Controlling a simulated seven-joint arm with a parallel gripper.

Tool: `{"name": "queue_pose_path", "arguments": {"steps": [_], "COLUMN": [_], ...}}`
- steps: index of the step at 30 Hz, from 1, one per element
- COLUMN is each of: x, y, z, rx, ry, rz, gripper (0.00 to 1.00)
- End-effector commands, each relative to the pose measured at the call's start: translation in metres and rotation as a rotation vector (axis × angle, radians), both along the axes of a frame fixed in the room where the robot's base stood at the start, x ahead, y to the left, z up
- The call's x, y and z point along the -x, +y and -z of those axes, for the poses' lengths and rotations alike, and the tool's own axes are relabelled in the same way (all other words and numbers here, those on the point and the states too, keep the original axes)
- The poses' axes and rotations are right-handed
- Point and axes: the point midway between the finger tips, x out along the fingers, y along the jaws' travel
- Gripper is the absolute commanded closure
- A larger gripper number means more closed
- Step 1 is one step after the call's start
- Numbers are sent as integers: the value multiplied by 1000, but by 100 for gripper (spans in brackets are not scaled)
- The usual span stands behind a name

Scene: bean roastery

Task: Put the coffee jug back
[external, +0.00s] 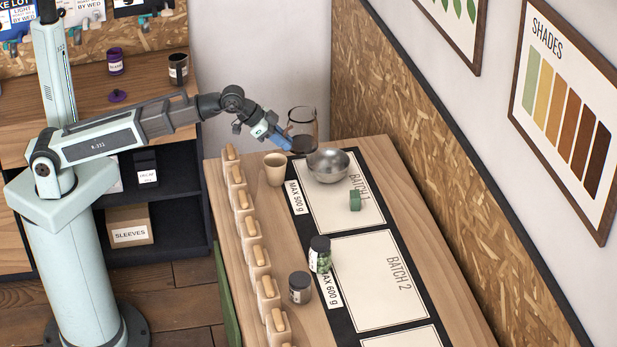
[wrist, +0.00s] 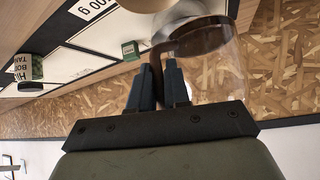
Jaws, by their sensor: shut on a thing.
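The coffee jug (external: 303,122) is clear glass with a brown band and dark liquid low inside. It looks upright at the far end of the table, just behind the metal bowl (external: 328,167); I cannot tell whether it touches the table. My gripper (external: 287,141) is shut on the jug at its near left side, on what looks like its handle. In the wrist view, the fingers (wrist: 162,82) close beside the jug's glass wall (wrist: 219,75). The exact contact is partly hidden by the fingers.
A beige cup (external: 275,170) stands left of the bowl. A green block (external: 355,201), a green jar (external: 320,256) and a dark jar (external: 300,288) stand nearer. Several wooden-handled containers (external: 249,230) line the left edge. The Batch 2 mat (external: 375,280) is mostly clear.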

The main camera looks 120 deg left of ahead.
Motion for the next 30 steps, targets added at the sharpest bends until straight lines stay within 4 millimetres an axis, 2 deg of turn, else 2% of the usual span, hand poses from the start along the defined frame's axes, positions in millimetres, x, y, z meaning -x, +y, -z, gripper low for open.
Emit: {"name": "queue_pose_path", "arguments": {"steps": [1, 14, 19, 24, 30], "x": [-11, -80, -117, -154, -182], "y": [-4, -38, -61, -92, -122], "z": [-1, -8, -16, -28, -39], "rx": [-2, 2, 4, 7, 9], "ry": [0, -3, -6, -9, -13], "rz": [-36, -424, -604, -778, -907], "gripper": [100, 100, 100, 100, 100]}}
